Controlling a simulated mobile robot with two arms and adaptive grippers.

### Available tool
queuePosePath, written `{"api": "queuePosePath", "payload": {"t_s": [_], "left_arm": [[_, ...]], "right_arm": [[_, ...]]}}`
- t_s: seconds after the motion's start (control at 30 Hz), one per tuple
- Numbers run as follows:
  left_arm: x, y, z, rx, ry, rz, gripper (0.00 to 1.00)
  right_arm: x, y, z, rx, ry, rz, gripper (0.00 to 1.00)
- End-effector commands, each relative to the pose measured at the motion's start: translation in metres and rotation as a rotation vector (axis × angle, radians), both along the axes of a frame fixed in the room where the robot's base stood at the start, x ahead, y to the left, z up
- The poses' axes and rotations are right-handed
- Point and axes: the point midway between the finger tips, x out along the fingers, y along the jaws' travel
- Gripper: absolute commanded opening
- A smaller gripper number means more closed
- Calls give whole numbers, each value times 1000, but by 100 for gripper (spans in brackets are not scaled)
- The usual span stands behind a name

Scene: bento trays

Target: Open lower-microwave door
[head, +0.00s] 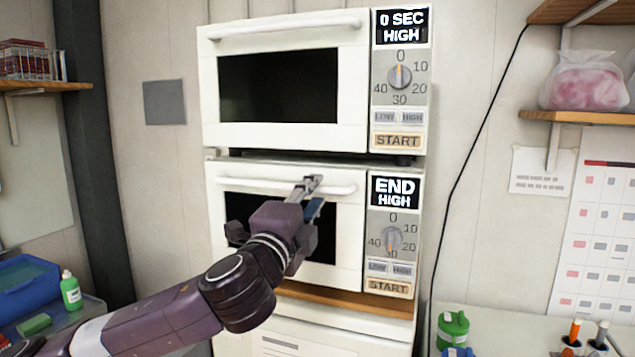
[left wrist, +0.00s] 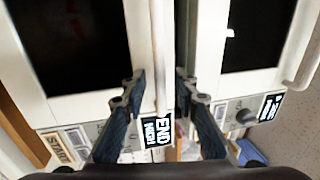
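The lower microwave (head: 350,255) is white, with a panel reading END HIGH (head: 394,191). Its door looks shut in the head view. A white horizontal bar handle (head: 240,184) runs along the top of the door. My left gripper (head: 311,186) is at the right part of this handle. In the left wrist view its two fingers (left wrist: 159,82) are apart, with the white handle (left wrist: 157,45) between them. I see no clear grip on the bar. My left wrist hides part of the dark door window (head: 325,240). My right gripper is in neither view.
The upper microwave (head: 210,90) stands directly above, with its own bar handle (head: 285,27) and a 0 SEC HIGH display (head: 402,24). A wooden shelf (head: 345,299) lies below the lower microwave. A black cable (head: 460,180) hangs to the right. Counters stand at both sides.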

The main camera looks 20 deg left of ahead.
Motion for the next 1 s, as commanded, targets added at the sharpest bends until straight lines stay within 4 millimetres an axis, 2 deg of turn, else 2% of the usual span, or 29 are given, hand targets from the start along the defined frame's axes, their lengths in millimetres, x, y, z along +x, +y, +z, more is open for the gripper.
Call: {"api": "queuePosePath", "payload": {"t_s": [0.03, 0.2, 0.53, 0.57, 0.8, 1.0], "left_arm": [[7, 0, 4, 0, 2, 1, 27], [22, -1, 5, 0, 1, 0, 27], [26, -1, 4, -1, 1, 0, 27], [26, -1, 4, -1, 1, 0, 26], [26, -1, 4, -1, 1, 0, 0], [26, -1, 4, -1, 1, 0, 0]], "right_arm": [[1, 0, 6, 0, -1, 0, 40], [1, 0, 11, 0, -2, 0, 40], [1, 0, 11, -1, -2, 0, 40], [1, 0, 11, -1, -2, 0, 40], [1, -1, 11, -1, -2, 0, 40], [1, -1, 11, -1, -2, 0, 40]]}}
